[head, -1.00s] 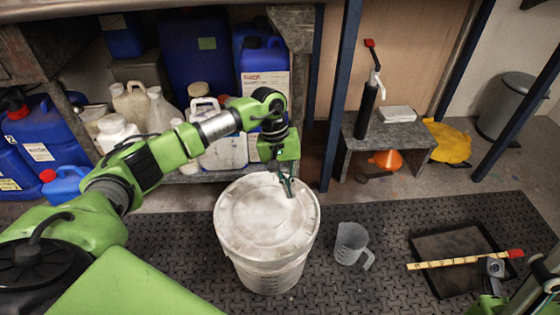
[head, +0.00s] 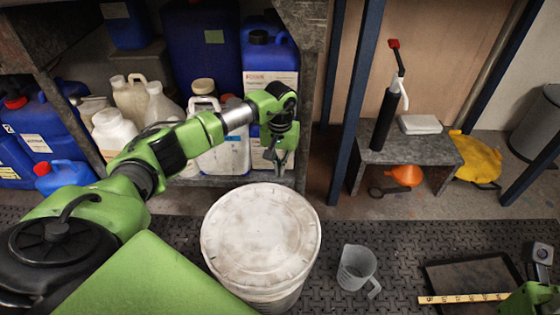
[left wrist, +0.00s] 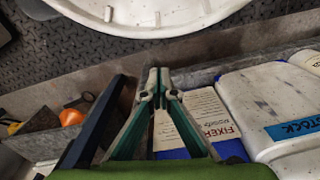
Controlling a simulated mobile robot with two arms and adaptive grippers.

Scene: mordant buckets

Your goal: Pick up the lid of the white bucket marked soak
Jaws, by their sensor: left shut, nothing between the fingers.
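The white bucket (head: 272,296) stands on the dark mat with its round, stained white lid (head: 260,232) on top. No "soak" marking is readable from here. My left gripper (head: 280,168) is just beyond the far rim of the lid, apart from it, in front of the shelf. Its fingers (left wrist: 157,80) are shut with nothing between them. In the left wrist view the lid's rim (left wrist: 150,28) shows at the top, clear of the fingertips. Part of my right arm shows at the lower right edge; its fingers are not visible.
A clear measuring jug (head: 355,268) stands right of the bucket. A black tray (head: 470,274) with a yellow ruler (head: 462,298) lies further right. Blue and white containers, including a fixer canister (head: 270,62), fill the shelf behind my left arm. A small grey bench (head: 405,150) stands at the back.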

